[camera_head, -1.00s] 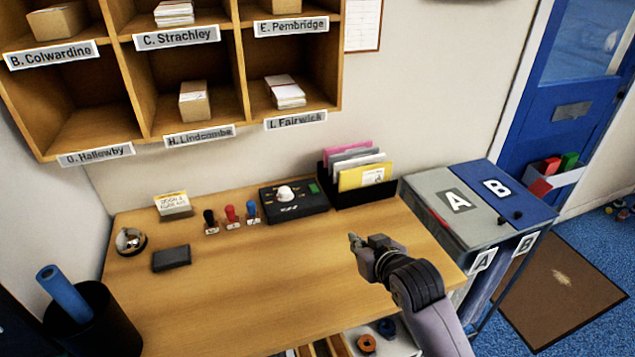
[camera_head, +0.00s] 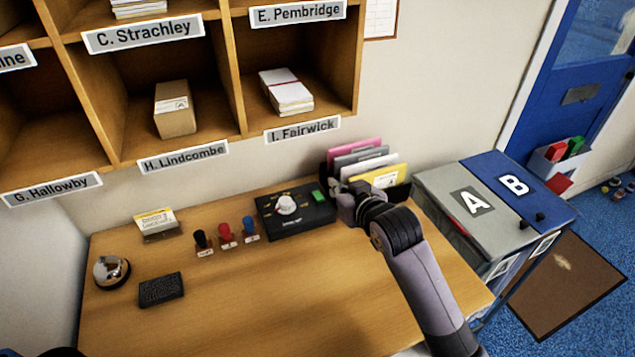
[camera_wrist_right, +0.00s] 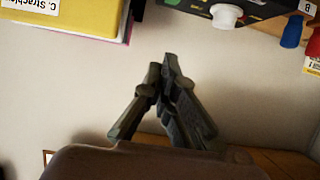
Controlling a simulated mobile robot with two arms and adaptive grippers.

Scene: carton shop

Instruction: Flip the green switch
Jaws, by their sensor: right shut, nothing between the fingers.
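The green switch (camera_head: 319,196) is a small green block at the right end of a black box (camera_head: 285,220) with a white knob (camera_head: 287,204), at the back of the wooden desk. My right gripper (camera_head: 346,196) is shut and empty, just right of the switch in the head view; I cannot tell whether it touches the box. In the right wrist view, the shut fingertips (camera_wrist_right: 164,66) point toward the box (camera_wrist_right: 265,10) at the top right, with its white knob (camera_wrist_right: 226,16) showing. The switch cannot be made out there. My left gripper is not in view.
A folder holder with a yellow folder (camera_head: 380,177) stands close behind my right gripper. Red (camera_head: 227,236), blue and black stamps stand left of the box. A bell (camera_head: 111,271) and dark pad (camera_head: 161,290) lie farther left. The desk's front middle is clear.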

